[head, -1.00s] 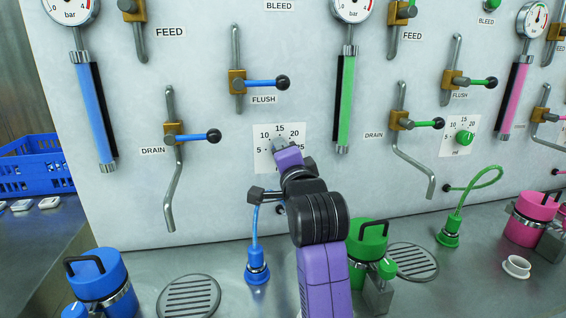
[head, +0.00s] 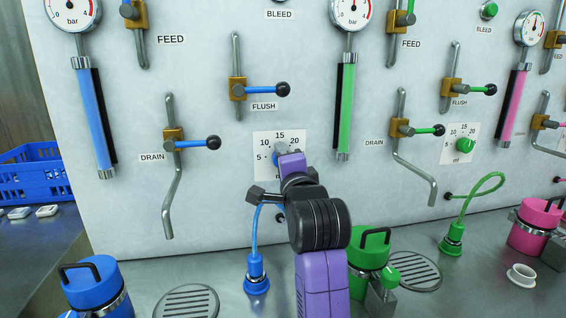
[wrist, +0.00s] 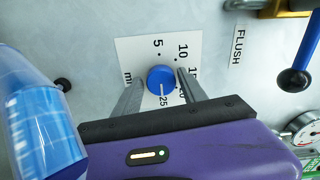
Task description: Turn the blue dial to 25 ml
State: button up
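The blue dial (wrist: 161,76) sits on a white scale plate (wrist: 128,52) marked 5 to 25 and ml. In the wrist view its white pointer line points at the 25 mark. In the head view the plate (head: 262,138) shows, with the dial (head: 274,156) mostly hidden behind my gripper. My gripper (wrist: 161,80) has one finger on each side of the dial, with a narrow gap visible on both sides, so it looks open around it. It also shows in the head view (head: 282,150), up against the plate.
The blue flush lever (head: 262,90) is above the plate and the blue drain lever (head: 190,144) is to its left. A blue hose (head: 257,235) rises beside my arm. Blue (head: 96,284) and green (head: 370,250) canisters stand on the counter.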

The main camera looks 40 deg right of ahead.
jog(key=shift+o, duration=0.5)
jog(key=v, duration=0.7)
jog(key=shift+s+a, duration=0.25)
jog(key=shift+s, duration=0.1)
